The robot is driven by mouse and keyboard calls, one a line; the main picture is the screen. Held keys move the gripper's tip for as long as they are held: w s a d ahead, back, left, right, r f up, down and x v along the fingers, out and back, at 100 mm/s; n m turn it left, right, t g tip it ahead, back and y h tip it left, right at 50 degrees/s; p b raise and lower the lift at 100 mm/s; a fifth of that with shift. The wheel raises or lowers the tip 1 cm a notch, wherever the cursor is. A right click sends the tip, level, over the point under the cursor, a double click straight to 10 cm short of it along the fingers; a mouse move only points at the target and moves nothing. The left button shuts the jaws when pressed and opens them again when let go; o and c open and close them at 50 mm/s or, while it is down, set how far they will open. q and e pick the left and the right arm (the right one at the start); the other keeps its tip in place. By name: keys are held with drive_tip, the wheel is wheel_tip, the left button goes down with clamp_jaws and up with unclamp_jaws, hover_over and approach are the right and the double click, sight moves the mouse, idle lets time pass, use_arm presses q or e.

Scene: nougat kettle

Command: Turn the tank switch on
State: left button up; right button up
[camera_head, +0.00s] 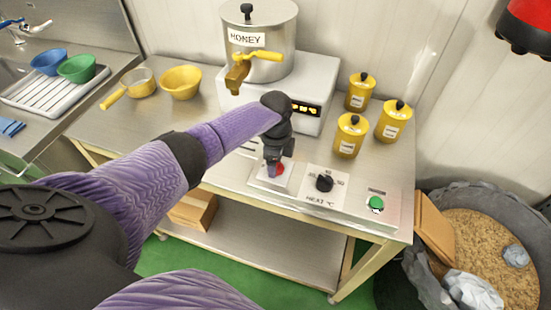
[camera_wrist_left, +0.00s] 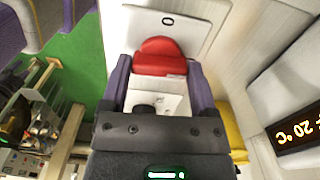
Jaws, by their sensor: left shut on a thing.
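The red switch (camera_head: 280,168) sits on a white plate (camera_head: 258,181) at the front of the steel worktop, below the honey tank (camera_head: 272,55). My left gripper (camera_head: 271,163) points down at it and partly hides it. In the left wrist view the red switch (camera_wrist_left: 160,56) is between the two purple fingers of my left gripper (camera_wrist_left: 159,70), which are shut on it. Its white plate (camera_wrist_left: 195,22) bears an "O" mark beyond the switch. My right gripper is not in view.
A black heat knob (camera_head: 324,183) and a green button (camera_head: 376,203) are to the right of the switch. Several yellow canisters (camera_head: 349,136) stand behind them. The tank's base (camera_head: 318,75) carries a lit display (camera_head: 306,108). A yellow bowl (camera_head: 181,83) stands at the left.

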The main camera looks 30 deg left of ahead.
use_arm(q)
drive_tip(key=shift+w+r+m, duration=0.1)
drive_tip(key=shift+m, duration=0.3)
idle(0.3)
drive_tip(key=o, duration=1.1)
wheel_tip(320, 180, up, 9)
drive_tip(key=p, duration=0.2)
drive_tip(key=shift+p, duration=0.4)
drive_tip(key=shift+r, duration=0.45)
